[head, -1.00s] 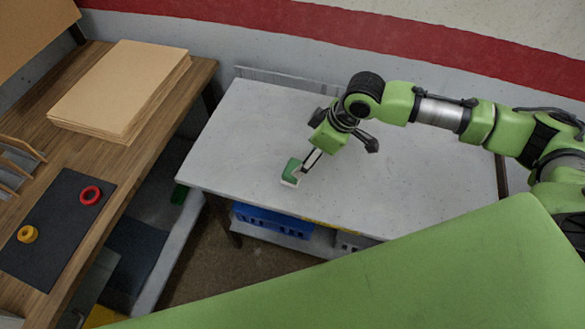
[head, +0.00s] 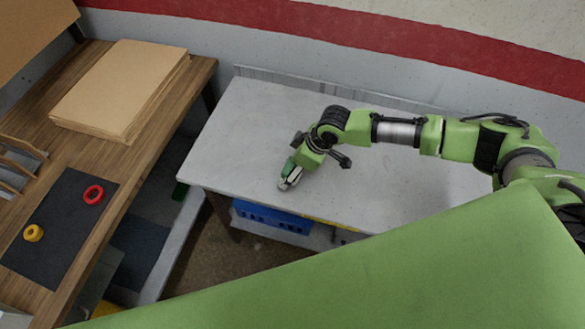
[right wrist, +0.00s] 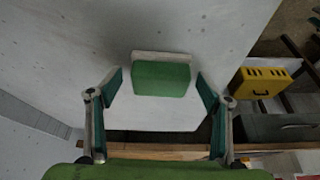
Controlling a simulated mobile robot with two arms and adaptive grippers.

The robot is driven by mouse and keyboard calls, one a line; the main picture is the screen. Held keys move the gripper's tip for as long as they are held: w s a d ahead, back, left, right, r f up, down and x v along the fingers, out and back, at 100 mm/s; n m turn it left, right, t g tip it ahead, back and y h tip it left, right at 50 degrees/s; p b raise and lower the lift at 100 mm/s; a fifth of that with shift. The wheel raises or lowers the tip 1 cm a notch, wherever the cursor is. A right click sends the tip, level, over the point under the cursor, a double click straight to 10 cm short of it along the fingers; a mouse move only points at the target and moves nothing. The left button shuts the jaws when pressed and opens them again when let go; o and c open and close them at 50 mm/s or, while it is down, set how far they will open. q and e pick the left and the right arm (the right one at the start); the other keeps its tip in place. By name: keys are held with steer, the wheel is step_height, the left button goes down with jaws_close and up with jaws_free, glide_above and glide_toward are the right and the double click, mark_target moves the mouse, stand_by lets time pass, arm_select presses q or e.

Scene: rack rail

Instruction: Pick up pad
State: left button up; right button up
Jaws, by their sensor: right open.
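The pad (right wrist: 161,78) is a small green block with a white strip along one long side. It lies on the pale grey table (head: 255,115), near its front edge. In the right wrist view my right gripper (right wrist: 160,88) is open, with one finger on each side of the pad and a visible gap on both sides. My left gripper is not in view.
A wooden bench (head: 196,77) at the left holds stacked cardboard sheets (head: 118,88) and a dark mat (head: 50,250) with a red ring (head: 93,195) and a yellow ring (head: 33,233). A blue crate (head: 270,217) sits below the grey table. The tabletop around the pad is clear.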

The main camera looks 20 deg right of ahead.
steer(key=c, duration=1.2)
steer(key=shift+r, duration=0.1)
steer(key=shift+r+b, duration=0.4)
steer(key=shift+r, duration=0.1)
steer(key=s+a+r+b, duration=0.1)
steer(key=s+r, duration=0.3)
steer(key=s+a+r+b, duration=0.1)
steer(key=s+a+r, duration=0.1)
steer(key=s+r, duration=0.2)
steer(key=s+a+r+b, duration=0.1)
steer(key=s+r, duration=0.3)
steer(key=s, duration=0.1)
steer(key=shift+s+a, duration=0.15)
steer(key=shift+s, duration=0.05)
